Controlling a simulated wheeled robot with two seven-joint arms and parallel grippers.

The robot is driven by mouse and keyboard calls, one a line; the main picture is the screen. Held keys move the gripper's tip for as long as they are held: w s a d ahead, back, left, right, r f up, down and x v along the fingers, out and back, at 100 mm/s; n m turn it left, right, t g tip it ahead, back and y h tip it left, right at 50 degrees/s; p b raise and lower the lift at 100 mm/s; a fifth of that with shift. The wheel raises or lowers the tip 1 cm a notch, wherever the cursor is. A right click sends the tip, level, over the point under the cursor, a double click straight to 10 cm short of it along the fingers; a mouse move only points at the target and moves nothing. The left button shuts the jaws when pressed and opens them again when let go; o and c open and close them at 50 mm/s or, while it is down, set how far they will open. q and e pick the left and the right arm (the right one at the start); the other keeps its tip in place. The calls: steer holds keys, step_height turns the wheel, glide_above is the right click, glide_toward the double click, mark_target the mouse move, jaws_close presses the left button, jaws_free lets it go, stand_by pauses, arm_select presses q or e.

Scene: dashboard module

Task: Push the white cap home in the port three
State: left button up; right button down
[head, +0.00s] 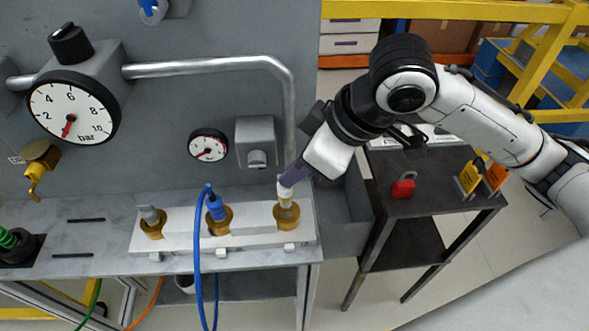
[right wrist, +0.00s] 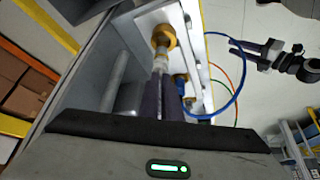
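Port three (head: 287,219) is the rightmost brass fitting on the white strip in the head view; it also shows in the right wrist view (right wrist: 165,37). The white cap (head: 284,192) is at the mouth of this port, roughly in line with it. How deep it sits cannot be told. My right gripper (head: 287,183) comes down at a slant from the upper right, its purple-grey fingers closed on the cap. The right wrist view shows the cap (right wrist: 160,63) at the fingertips. My left gripper (right wrist: 258,52) seems to be the small dark one in the right wrist view, away from the strip.
A blue hose plug (head: 216,207) fills the middle port, and its hose hangs in front. A pipe (head: 290,110) and a grey box (head: 256,142) stand behind. A side table (head: 425,205) holds a red padlock (head: 404,186).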

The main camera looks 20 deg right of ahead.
mark_target(292, 195)
step_height(292, 195, down, 4)
steer(key=shift+b, duration=1.15)
steer(key=shift+f+b, duration=0.3)
steer(key=shift+f, duration=0.5)
stand_by(1.3)
steer(key=c, duration=1.9)
jaws_free()
steer(key=shift+r, duration=0.1)
